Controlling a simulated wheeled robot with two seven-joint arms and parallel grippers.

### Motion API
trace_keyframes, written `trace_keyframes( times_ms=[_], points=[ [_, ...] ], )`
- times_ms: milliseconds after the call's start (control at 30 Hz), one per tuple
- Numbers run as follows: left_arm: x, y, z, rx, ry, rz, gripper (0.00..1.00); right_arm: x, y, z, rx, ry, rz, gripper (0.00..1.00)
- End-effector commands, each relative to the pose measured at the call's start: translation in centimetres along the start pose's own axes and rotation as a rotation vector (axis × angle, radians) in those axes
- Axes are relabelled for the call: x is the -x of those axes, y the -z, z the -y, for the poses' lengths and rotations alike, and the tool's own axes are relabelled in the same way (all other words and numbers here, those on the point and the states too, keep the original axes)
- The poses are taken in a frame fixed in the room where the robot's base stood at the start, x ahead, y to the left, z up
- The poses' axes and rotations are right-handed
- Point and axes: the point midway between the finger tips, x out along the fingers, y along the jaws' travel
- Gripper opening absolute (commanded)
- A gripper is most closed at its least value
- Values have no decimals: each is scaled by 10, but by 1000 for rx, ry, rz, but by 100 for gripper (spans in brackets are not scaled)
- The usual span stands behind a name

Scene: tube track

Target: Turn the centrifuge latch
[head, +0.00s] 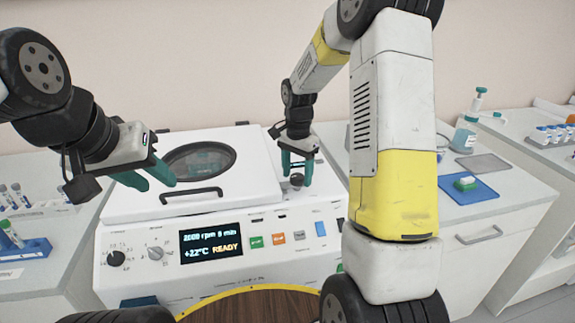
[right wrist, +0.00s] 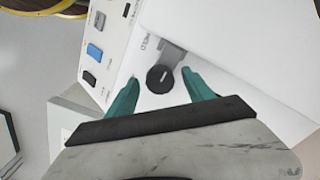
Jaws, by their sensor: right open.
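The centrifuge (head: 112,236) stands in front of me with its lid (head: 237,200) down. Its display reads READY. The latch knob (head: 297,179) is a dark round knob on the top right of the machine. In the right wrist view the knob (right wrist: 160,79) has a light mark on it and a grey tab beside it. My right gripper (head: 298,178) is open, its green fingers on either side of the knob with a gap to each; it also shows in the right wrist view (right wrist: 158,88). My left gripper (head: 152,180) hangs above the lid's left part, its green fingers apart and nothing between them.
The lid has a black front handle (head: 192,194) and a round window. Buttons and two dials line the front panel. A tube rack (head: 22,249) is at the left.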

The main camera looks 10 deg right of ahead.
Motion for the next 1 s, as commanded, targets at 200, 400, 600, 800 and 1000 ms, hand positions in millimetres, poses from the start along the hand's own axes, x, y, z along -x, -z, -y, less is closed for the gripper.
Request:
trace_keyframes(
  times_ms=[200, 400, 600, 800, 1000],
  points=[
    [0, 0, 0, 0, 0, 0, 36, 0, 0, 0, 0, 0, 0, 41],
    [0, 0, 0, 0, 0, 0, 36, 1, 0, 0, 1, 0, 0, 2],
    [0, 0, 0, 0, 0, 0, 36, 1, 0, 0, 10, 0, 0, 0],
    [0, 0, 0, 0, 0, 0, 36, 1, 0, 0, 73, 1, -1, 0],
    [0, 0, 0, 0, 0, 0, 36, 1, 0, 0, 209, 1, -1, 0]
  ],
)
